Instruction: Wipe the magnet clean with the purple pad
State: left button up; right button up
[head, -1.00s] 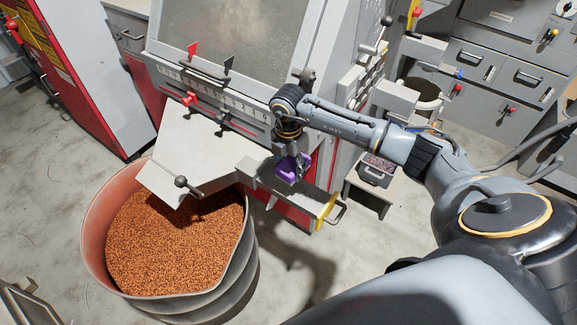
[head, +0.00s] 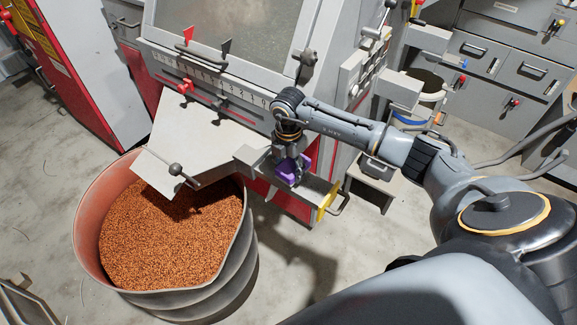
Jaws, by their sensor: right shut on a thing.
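The purple pad (head: 292,171) is in my right gripper (head: 290,158), which points down and is shut on it. The pad is at a grey bar-like piece with a yellow end and a handle (head: 327,200), which sticks out of the machine's front beside the chute. This piece looks like the magnet. The pad and gripper hide part of its upper face. I cannot tell whether the pad touches it or what dirt is on it. My left gripper is out of view.
A large grey drum (head: 242,262) full of copper-coloured granules stands below the sloping metal chute (head: 200,150). The machine (head: 225,30) has red and black levers and knobs close to my right arm. A bucket (head: 425,95) and grey drawers (head: 490,65) are at right.

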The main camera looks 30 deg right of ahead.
jog(key=shift+f+b, duration=0.7)
jog(key=shift+f, duration=0.25)
dwell(0.6)
